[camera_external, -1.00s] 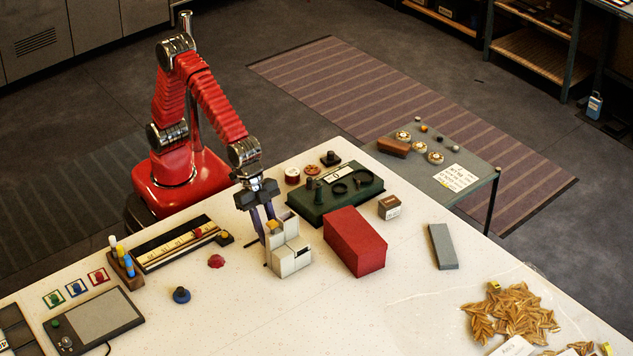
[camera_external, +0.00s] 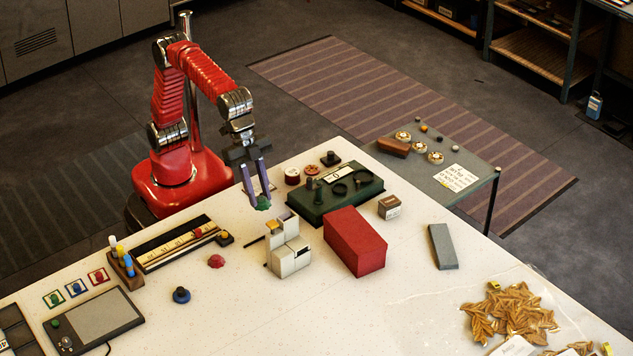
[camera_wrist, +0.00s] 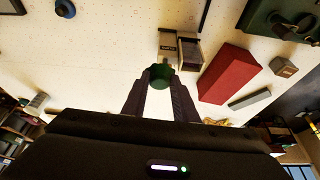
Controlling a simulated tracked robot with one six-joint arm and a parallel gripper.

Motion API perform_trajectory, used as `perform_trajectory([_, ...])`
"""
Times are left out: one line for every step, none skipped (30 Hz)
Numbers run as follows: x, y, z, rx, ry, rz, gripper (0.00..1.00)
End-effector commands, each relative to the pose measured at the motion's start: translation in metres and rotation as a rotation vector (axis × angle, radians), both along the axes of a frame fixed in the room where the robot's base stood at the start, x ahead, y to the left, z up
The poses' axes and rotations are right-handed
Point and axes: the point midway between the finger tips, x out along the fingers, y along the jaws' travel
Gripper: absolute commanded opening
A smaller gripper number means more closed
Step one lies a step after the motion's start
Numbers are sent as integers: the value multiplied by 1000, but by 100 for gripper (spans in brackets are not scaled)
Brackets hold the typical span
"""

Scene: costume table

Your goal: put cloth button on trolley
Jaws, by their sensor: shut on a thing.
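A small green piece with a scalloped edge, which looks like the cloth button (camera_external: 263,204), is between the fingertips of my gripper (camera_external: 258,199). In the wrist view the cloth button (camera_wrist: 161,75) shows at the tips of my gripper (camera_wrist: 160,82), clamped between the two fingers. It is held above the white table, behind the cream stepped box. The trolley (camera_external: 412,183) is the grey-topped stand beyond the table's far right edge, well to the right of my gripper. Its top carries a brown block, several gold round pieces and a written sheet.
Between my gripper and the trolley lie a dark green tray (camera_external: 330,212), a red box (camera_external: 355,242) and a small brown box (camera_external: 389,207). The cream stepped box (camera_external: 288,258) stands just in front. The trolley's middle has a bare patch between its items.

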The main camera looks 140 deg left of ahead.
Motion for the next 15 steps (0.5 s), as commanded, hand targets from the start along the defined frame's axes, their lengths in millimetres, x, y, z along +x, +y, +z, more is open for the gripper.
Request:
perform_trajectory([7,-12,-1,0,1,-16,5])
perform_trajectory([11,-19,-1,1,2,-25,5])
perform_trajectory([16,-29,-1,0,2,-37,5])
perform_trajectory([20,-35,-1,0,2,-44,5])
perform_trajectory([23,-42,-1,1,1,-52,5])
perform_trajectory([27,-50,-1,1,1,-61,5])
perform_trajectory([30,-55,-1,1,1,-67,5])
perform_trajectory([32,-61,-1,0,0,-74,5])
perform_trajectory([34,-67,-1,1,1,-80,5])
perform_trajectory([36,-72,-1,0,1,-84,5])
perform_trajectory([38,-76,-1,0,1,-89,5])
perform_trajectory([40,-81,-1,0,1,-94,5])
perform_trajectory([42,-85,-1,0,1,-100,5])
perform_trajectory([43,-89,-2,-1,1,-103,5])
perform_trajectory([45,-93,-2,0,1,-108,5])
